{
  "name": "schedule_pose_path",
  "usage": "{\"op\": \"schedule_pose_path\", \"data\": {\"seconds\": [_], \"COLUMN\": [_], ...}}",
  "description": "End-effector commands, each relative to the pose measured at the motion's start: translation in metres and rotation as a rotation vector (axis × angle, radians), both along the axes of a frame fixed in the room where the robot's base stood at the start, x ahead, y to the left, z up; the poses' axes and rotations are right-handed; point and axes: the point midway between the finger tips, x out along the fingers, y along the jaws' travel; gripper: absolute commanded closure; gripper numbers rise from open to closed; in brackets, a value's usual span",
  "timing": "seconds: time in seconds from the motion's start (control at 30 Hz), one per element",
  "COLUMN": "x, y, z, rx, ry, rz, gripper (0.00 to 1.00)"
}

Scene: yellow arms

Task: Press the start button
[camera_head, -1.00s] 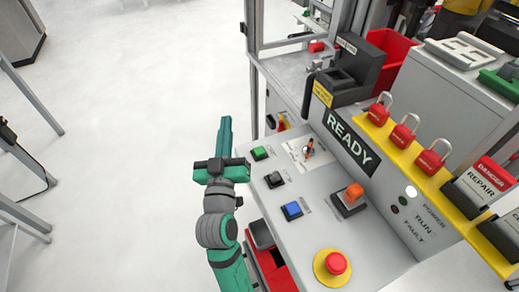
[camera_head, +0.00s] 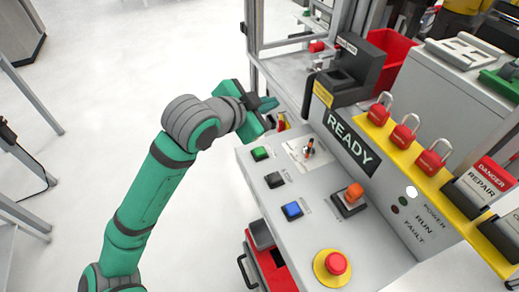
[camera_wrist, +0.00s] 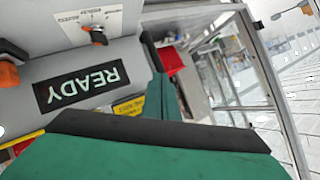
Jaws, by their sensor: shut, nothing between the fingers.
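The control panel (camera_head: 246,173) has a green button (camera_head: 260,153), a black button (camera_head: 274,179) and a blue button (camera_head: 292,210) along its left side. Their labels are too small to read, so I cannot confirm which is marked start. My gripper (camera_head: 272,104) is shut and empty, beyond the panel's far left corner, above and apart from the green button in the picture. In the wrist view my gripper's fingers (camera_wrist: 161,97) point toward the machine's side. The green button cannot be made out there.
A selector switch (camera_head: 309,148), an orange control (camera_head: 354,193) and a red mushroom button (camera_head: 335,263) share the panel. A READY sign (camera_head: 348,140) stands behind, with red padlocks (camera_head: 403,134) on a yellow strip. A metal frame post (camera_head: 252,60) rises near my gripper. Floor at left is open.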

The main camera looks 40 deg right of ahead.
Motion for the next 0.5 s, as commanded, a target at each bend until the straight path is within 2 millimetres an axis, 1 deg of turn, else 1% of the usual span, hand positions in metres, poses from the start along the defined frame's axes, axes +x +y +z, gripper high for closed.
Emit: {"op": "schedule_pose_path", "data": {"seconds": [0.1, 0.2, 0.4, 0.5], "x": [0.001, 0.001, 0.002, 0.002], "y": [0.013, 0.023, 0.037, 0.038], "z": [-0.011, -0.019, -0.027, -0.028], "rx": [0.151, 0.247, 0.345, 0.356], "ry": [-0.035, -0.052, -0.063, -0.063], "rz": [-0.016, -0.026, -0.031, -0.033], "gripper": [1.0, 1.0, 1.0, 1.0]}}
